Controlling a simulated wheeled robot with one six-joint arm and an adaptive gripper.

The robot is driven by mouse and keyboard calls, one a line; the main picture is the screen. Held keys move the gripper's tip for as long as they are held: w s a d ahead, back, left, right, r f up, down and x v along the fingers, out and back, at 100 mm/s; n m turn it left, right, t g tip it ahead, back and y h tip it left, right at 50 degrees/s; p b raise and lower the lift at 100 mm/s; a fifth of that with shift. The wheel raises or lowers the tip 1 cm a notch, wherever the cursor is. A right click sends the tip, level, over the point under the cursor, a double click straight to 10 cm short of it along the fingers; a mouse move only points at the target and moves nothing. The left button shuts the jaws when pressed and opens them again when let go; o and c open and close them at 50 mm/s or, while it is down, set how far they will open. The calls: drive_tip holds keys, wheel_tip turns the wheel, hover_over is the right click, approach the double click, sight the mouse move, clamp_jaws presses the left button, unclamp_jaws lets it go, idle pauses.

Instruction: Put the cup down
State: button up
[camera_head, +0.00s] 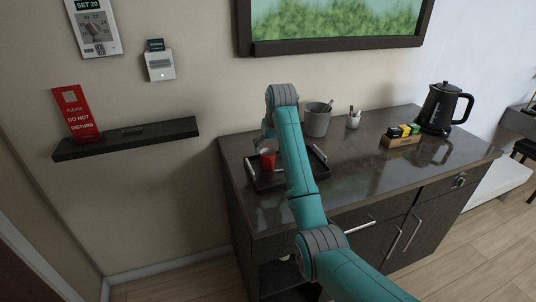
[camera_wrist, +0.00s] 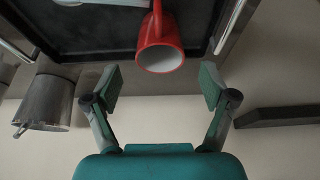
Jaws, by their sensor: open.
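The red cup (camera_head: 268,161) is at the black tray (camera_head: 265,187) on the left part of the dark counter, partly behind my arm. In the wrist view the cup (camera_wrist: 168,26) shows its pale inside, with its mouth toward my gripper and its handle on the far side. The tray (camera_wrist: 88,43) shows behind it. I cannot tell whether the cup is fully upright. My gripper (camera_wrist: 161,82) is open, its two fingers spread left and right. The cup's mouth is just beyond the gap between the fingertips, with no finger seen touching it.
A grey bucket (camera_head: 316,122) stands behind the tray, and a small holder (camera_head: 353,121) is beside it. A box of packets (camera_head: 402,137) and a black kettle (camera_head: 440,107) stand farther right. A wall shelf (camera_head: 127,138) is to the left. The counter's front middle is clear.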

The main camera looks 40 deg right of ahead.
sight(271, 160)
drive_tip(key=shift+v, duration=2.3)
